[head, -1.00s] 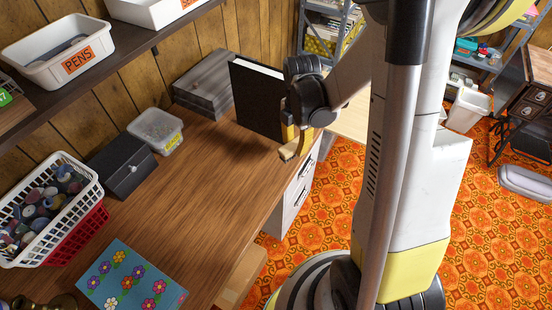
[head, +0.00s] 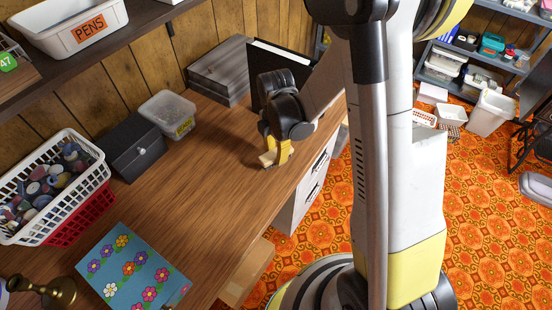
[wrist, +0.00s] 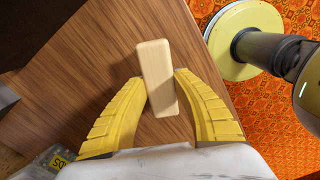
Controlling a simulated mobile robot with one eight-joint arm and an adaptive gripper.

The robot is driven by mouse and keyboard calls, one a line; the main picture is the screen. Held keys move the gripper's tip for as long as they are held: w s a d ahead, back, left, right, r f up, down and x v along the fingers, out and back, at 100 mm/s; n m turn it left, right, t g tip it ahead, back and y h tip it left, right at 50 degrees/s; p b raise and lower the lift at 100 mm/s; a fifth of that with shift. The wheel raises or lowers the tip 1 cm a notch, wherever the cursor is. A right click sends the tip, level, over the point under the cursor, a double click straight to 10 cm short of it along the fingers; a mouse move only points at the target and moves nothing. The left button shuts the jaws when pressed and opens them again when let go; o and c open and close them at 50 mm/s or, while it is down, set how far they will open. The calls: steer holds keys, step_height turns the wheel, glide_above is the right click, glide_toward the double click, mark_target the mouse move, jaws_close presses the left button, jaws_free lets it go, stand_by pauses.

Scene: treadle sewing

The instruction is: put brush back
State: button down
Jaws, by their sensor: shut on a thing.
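My gripper (head: 277,154) is over the wooden desk (head: 215,165), near its right front edge. Its yellow fingers are shut on a pale wooden block, the brush (head: 268,158). In the wrist view the brush (wrist: 157,75) lies between the two fingertips (wrist: 161,88), its long side pointing away from the wrist. Its bristles are not visible. I cannot tell whether it touches the desk top.
A black binder (head: 262,80) and grey boxes (head: 219,70) stand behind my gripper. A clear tub (head: 168,114), a black box (head: 132,146), a basket of spools (head: 50,190) and a flowered book (head: 130,265) lie leftward. The desk's middle is clear.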

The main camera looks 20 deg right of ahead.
steer(key=shift+f, duration=1)
steer(key=shift+b, duration=0.3)
steer(key=shift+f, duration=0.25)
steer(key=c, duration=1.1)
jaws_free()
steer(key=shift+r, duration=0.1)
steer(key=shift+o, duration=0.2)
steer(key=shift+r, duration=0.1)
